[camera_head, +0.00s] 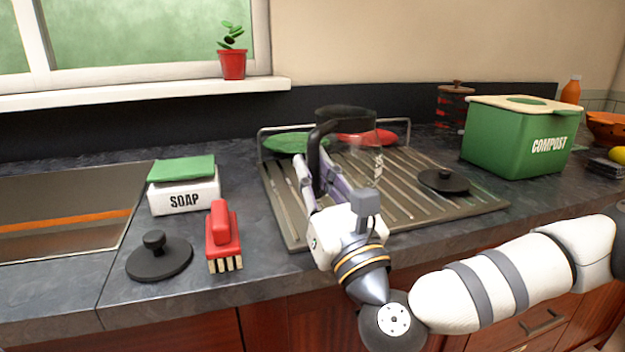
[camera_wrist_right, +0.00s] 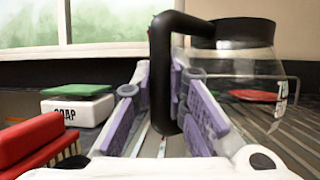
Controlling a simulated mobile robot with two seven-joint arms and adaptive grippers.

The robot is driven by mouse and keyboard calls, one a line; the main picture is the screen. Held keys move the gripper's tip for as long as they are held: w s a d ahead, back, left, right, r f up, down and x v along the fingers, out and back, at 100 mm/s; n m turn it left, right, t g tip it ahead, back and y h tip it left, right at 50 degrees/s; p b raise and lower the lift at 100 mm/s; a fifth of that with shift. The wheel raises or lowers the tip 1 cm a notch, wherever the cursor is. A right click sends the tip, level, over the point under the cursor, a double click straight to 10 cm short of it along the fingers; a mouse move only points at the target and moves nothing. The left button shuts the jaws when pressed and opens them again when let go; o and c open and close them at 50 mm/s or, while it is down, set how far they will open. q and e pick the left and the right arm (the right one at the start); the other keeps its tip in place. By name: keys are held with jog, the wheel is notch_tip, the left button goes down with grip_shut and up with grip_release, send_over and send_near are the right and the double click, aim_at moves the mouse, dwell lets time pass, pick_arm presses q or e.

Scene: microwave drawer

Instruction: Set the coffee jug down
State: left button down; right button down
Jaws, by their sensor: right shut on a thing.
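The coffee jug (camera_head: 355,150) is clear glass with a black rim and a black handle (camera_head: 315,155). It is upright at the drying rack (camera_head: 410,205); I cannot tell whether its base touches the rack. My right gripper (camera_head: 322,178) is shut on the handle. In the right wrist view the handle (camera_wrist_right: 162,80) stands between the purple finger pads (camera_wrist_right: 165,108), with the jug's glass body (camera_wrist_right: 235,75) to the right. The jug's base is partly hidden by my gripper. My left gripper is not in view.
A green plate (camera_head: 290,142), a red plate (camera_head: 370,137) and a black lid (camera_head: 443,181) are on the rack. A soap box (camera_head: 184,198), red brush (camera_head: 222,238) and another black lid (camera_head: 158,260) stand left. A compost bin (camera_head: 510,140) stands right.

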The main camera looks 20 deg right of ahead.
jog(key=shift+f, duration=0.45)
jog(key=shift+f, duration=0.2)
jog(key=c, duration=1.6)
grip_release()
